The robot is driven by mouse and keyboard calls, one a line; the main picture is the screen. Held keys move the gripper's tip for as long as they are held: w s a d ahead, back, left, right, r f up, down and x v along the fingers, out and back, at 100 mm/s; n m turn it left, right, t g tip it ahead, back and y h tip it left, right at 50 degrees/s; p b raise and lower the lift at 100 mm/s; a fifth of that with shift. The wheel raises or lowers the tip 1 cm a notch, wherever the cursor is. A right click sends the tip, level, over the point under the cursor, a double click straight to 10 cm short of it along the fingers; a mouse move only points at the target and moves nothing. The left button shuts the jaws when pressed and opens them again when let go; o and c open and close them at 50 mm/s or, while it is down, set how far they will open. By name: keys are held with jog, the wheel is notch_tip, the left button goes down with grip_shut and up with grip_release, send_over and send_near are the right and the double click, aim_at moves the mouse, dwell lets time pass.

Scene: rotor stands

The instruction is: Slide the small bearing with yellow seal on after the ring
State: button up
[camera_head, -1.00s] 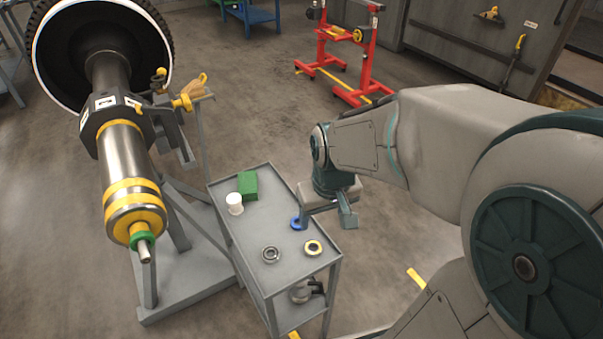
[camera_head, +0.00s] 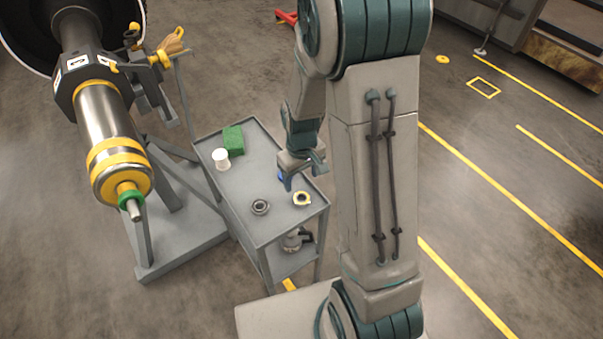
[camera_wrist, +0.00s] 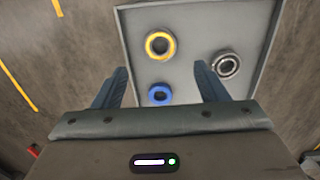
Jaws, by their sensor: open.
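The small bearing with yellow seal (camera_head: 302,199) lies flat on the cart top (camera_head: 241,182), near its front right corner. In the wrist view this bearing (camera_wrist: 160,45) lies beyond the fingertips, between their lines. My gripper (camera_head: 303,173) is open and empty above the cart's right side. In the wrist view its fingers (camera_wrist: 162,84) spread on either side of a blue ring (camera_wrist: 159,94) on the cart, apart from it. The rotor shaft (camera_head: 135,211) points toward the front, with a green ring (camera_head: 130,196) around it before the yellow-banded section.
A plain metal bearing (camera_head: 260,207) lies left of the yellow-sealed one. The rotor stand (camera_head: 185,246) is left of the cart. Open floor lies to the right.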

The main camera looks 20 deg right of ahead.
aim_at(302, 201)
notch_tip(302, 201, down, 8)
jog(key=b, duration=0.6)
jog(key=shift+f, duration=0.15)
jog(key=c, duration=0.9)
